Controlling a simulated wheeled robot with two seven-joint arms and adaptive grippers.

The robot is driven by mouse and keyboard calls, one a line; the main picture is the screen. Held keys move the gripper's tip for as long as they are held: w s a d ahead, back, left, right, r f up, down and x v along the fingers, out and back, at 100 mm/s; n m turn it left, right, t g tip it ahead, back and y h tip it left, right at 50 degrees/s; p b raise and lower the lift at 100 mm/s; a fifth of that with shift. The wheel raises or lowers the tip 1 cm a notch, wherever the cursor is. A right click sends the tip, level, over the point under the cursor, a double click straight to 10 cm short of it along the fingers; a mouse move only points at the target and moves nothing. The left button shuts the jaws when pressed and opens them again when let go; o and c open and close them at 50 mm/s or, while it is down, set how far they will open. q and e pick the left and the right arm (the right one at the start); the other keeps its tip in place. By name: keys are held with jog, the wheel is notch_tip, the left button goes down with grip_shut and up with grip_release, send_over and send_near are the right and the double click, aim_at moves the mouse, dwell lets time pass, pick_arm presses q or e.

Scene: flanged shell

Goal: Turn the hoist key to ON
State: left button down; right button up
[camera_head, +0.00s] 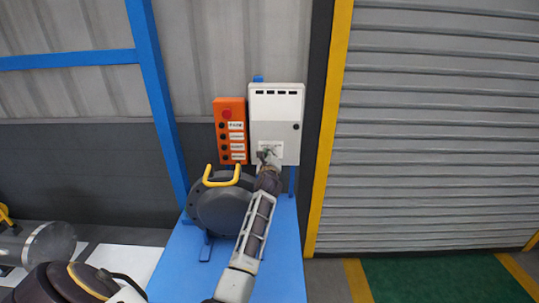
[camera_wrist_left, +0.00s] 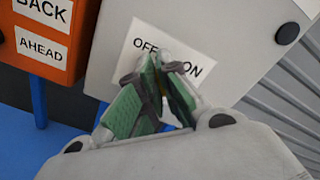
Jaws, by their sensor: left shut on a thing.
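The light grey hoist control box (camera_head: 284,110) stands upright at the back of the blue stand. Its white label plate (camera_head: 278,146) carries OFF on the left and ON on the right, readable in the left wrist view (camera_wrist_left: 137,37). My left gripper (camera_head: 267,156) is at this plate; in the left wrist view its green-padded fingers (camera_wrist_left: 164,72) meet between the two words. They are shut on the hoist key, which the fingers almost wholly hide, so its angle cannot be told. My right gripper is out of view.
A dark flanged shell (camera_head: 222,208) with a yellow handle (camera_head: 222,173) sits on the blue stand (camera_head: 285,250), close to my left forearm. A grey shutter (camera_head: 440,130) is at right.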

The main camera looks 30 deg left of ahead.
pick_arm(q)
jog(key=shift+w+d+m, duration=0.1)
jog(key=shift+d+m, duration=0.05)
jog(key=shift+m, duration=2.8)
jog(key=shift+w+d+m, duration=0.1)
jog(key=shift+d+m, duration=0.05)
jog(key=shift+m, duration=2.75)
jog(key=shift+w+d+m, duration=0.1)
jog(key=shift+d+m, duration=0.05)
jog(key=shift+m, duration=2.8)
jog(key=c, duration=1.6)
grip_release()
jog(key=shift+c, duration=0.2)
jog(key=shift+s, duration=0.1)
